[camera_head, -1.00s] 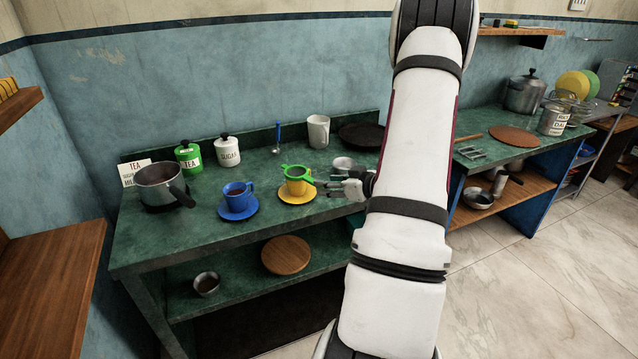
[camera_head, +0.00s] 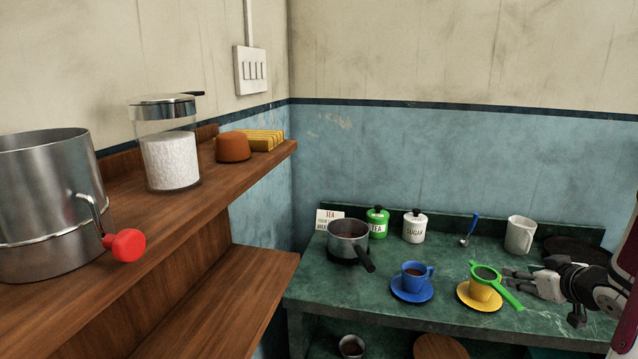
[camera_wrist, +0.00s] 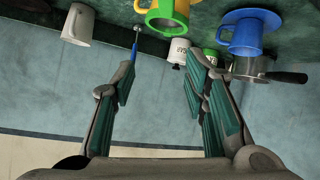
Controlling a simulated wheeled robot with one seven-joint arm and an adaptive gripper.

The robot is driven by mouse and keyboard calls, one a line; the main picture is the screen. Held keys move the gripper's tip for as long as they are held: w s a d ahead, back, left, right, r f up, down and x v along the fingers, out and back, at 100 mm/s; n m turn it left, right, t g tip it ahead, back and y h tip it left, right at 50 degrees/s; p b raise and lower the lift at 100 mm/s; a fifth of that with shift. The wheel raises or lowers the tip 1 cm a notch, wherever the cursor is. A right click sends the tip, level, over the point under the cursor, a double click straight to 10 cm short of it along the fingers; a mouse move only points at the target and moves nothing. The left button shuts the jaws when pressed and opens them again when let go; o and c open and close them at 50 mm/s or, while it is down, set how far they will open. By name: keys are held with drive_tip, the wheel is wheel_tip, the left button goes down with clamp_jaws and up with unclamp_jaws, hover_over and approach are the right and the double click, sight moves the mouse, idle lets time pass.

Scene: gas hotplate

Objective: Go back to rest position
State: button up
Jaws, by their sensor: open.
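My gripper (camera_head: 520,282) is at the right side of the head view, above the green counter (camera_head: 440,318). Its fingers point left toward the yellow cup (camera_head: 481,290), which stands on a yellow saucer with a green strainer (camera_head: 487,274) across its top. In the wrist view my gripper (camera_wrist: 165,85) has its two fingers spread wide with nothing between them. The wrist view is upside down and shows the yellow cup and strainer (camera_wrist: 166,22) beyond the fingers. Whether a fingertip touches the strainer handle cannot be told.
A blue cup (camera_head: 414,276) on a saucer, a pot (camera_head: 348,240), a green tea tin (camera_head: 377,224), a white sugar jar (camera_head: 414,227) and a white mug (camera_head: 520,234) stand on the counter. Wooden shelves (camera_head: 190,215) with a metal sifter (camera_head: 45,200) are at left.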

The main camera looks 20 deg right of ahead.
drive_tip(key=w+a+r+g+h, duration=0.2)
drive_tip(key=a+r+g, duration=0.1)
drive_tip(key=a+r, duration=1.25)
drive_tip(key=s+a+g+y, duration=0.2)
drive_tip(key=s+a+y, duration=0.1)
drive_tip(key=s+a, duration=0.6)
drive_tip(key=s+a+f+n+g+y+p, duration=0.1)
drive_tip(key=s+a+y, duration=0.2)
drive_tip(key=s+a, duration=0.6)
drive_tip(key=a, duration=0.8)
drive_tip(key=shift+s+a+f+g, duration=0.15)
drive_tip(key=shift+a+f+g, duration=0.05)
drive_tip(key=shift+a+g, duration=0.2)
